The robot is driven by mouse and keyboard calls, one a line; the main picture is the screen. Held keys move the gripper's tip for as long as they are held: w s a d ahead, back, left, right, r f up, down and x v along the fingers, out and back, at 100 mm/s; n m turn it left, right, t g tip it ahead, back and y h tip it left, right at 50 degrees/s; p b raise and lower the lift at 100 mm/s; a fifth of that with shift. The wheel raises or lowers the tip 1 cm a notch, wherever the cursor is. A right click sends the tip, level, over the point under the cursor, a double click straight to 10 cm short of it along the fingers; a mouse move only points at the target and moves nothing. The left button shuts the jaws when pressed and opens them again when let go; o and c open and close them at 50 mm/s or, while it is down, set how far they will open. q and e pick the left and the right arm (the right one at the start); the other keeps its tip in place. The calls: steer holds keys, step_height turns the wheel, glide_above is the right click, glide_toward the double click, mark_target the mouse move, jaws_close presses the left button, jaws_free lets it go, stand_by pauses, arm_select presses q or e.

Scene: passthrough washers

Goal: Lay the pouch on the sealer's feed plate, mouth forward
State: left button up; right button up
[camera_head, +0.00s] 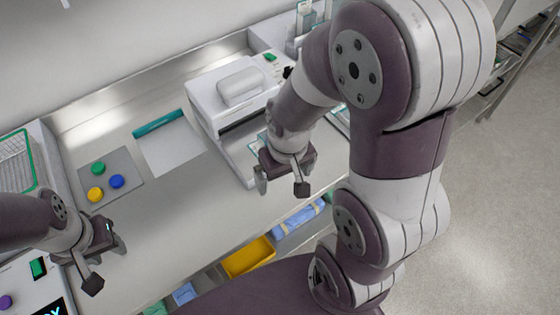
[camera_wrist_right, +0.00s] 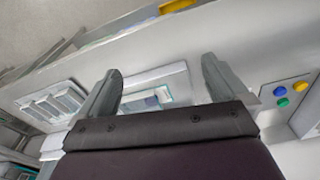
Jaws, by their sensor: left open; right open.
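The white sealer (camera_head: 205,100) stands at the back of the bench, with its pale feed plate (camera_head: 232,152) in front of its slot. A clear pouch with a teal edge (camera_wrist_right: 134,104) and something bluish inside appears to lie on the feed plate (camera_wrist_right: 178,82) in the right wrist view. In the head view the right gripper and arm mostly hide it, and I cannot tell which way its mouth points. My right gripper (camera_head: 282,182) is open and empty above the plate's front right. My left gripper (camera_head: 107,263) is open and empty at the front left.
A white sheet with a teal strip (camera_head: 170,150) lies left of the sealer. A grey pad (camera_head: 108,172) holds yellow, green and blue discs. A green-rimmed wire basket (camera_head: 17,160) stands far left. Bins, including a yellow one (camera_head: 247,257), sit below the front edge. The front middle is clear.

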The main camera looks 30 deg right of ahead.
steer(key=w+d+f+m, duration=0.1)
steer(key=w+d+m, duration=0.2)
steer(key=w, duration=0.3)
steer(key=w+d+f+m+b, duration=0.1)
steer(key=w+d+m, duration=0.2)
steer(key=w, duration=0.3)
steer(key=w+d+f+m+b, duration=0.1)
steer(key=w+d+f+m, duration=0.1)
steer(key=w, duration=0.4)
steer(key=shift+w+d+m+g, duration=0.15)
steer(key=shift+d+m+g, duration=0.15)
steer(key=shift+d+m, duration=0.65)
steer(key=f+m, duration=0.2)
steer(key=f, duration=0.1)
steer(key=w+f+m+p, duration=0.1)
steer(key=f+m, duration=0.1)
steer(key=f, duration=0.1)
steer(key=w+f+m, duration=0.1)
steer(key=f+m, duration=0.1)
steer(key=f, duration=0.1)
steer(key=shift+d+p, duration=0.15)
steer(key=shift+p, duration=0.25)
steer(key=shift+w+f, duration=0.15)
steer(key=shift+f, duration=0.25)
arm_select(q)
steer(key=shift+w+f, duration=0.25)
steer(key=shift+f, duration=0.35)
arm_select(e)
steer(key=c, duration=0.9)
steer(key=shift+r, duration=0.2)
